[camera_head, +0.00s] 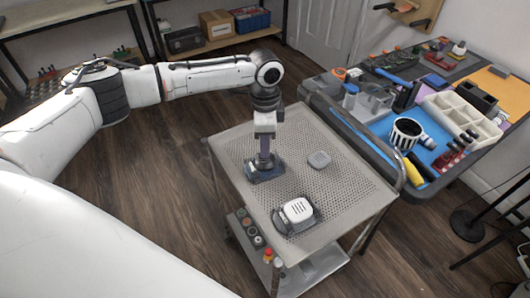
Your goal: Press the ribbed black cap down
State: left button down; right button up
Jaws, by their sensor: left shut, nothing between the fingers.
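My left gripper (264,161) is shut and points straight down over a dark blue-grey block (252,174) on the perforated top of a metal cart (228,148). Its fingertips are at or just above the block; I cannot tell whether they touch. The gripper hides the middle of the block, and I cannot make out a ribbed black cap there. A similar dark block (280,222) with a white ribbed cap (298,210) on it stands nearer the front. My right gripper is not in view.
A workbench (338,122) at the right holds a black-and-white striped mug (405,134), a white compartment tray (462,116) and several tools. The cart top is clear around the blocks. Round parts (252,230) sit on its lower shelf.

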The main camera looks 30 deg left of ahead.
pick_arm(q)
jog(key=shift+r+p, duration=0.5)
jog(key=shift+r, duration=0.3)
jog(key=shift+r+p, duration=0.3)
jog(key=shift+r, duration=2.1)
